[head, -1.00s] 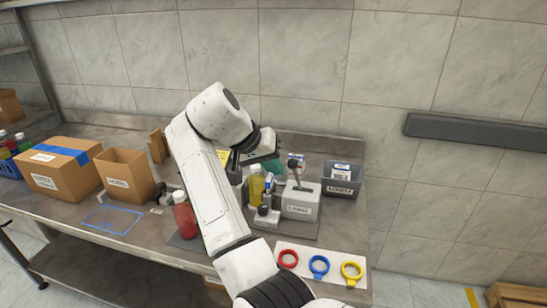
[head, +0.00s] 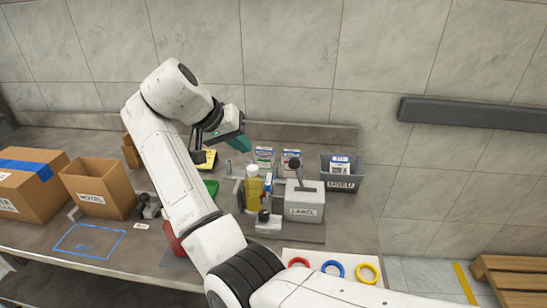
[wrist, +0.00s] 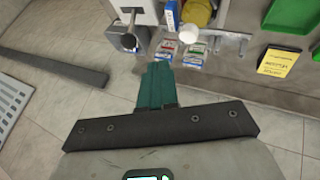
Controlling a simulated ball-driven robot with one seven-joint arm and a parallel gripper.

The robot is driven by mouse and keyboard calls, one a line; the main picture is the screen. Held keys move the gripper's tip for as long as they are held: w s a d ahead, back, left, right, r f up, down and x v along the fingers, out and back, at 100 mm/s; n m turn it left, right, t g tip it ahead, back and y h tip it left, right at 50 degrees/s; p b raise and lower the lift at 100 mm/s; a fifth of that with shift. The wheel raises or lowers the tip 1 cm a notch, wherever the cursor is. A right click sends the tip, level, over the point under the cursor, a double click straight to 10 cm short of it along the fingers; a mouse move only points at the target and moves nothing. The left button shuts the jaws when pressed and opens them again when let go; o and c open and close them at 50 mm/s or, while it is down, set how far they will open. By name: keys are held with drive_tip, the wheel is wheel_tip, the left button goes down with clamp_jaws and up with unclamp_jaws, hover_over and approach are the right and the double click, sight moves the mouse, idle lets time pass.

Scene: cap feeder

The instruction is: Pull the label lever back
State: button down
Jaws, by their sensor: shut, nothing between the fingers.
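The label lever (head: 297,168) is a dark stick with a black knob. It rises from the top of a grey box marked LABEL (head: 304,208) on the bench and leans slightly left in the head view. My gripper (head: 238,146) has teal fingers and is up in the air to the left of the lever, behind the bottle and apart from both. In the wrist view its fingers (wrist: 156,82) are together with nothing between them.
A yellow bottle (head: 254,193) stands in a fixture left of the box. Two small cartons (head: 264,156) stand behind it. A dark bin marked USED (head: 342,183) is to the right. Colored rings (head: 333,269) lie in front. Cardboard boxes (head: 98,190) are far left.

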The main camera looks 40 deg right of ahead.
drive_tip(key=s+d+f+p, duration=0.3)
drive_tip(key=d+f, duration=0.4)
drive_tip(key=d, duration=0.2)
drive_tip(key=shift+s+f, duration=0.15)
drive_tip(key=shift+f, duration=0.2)
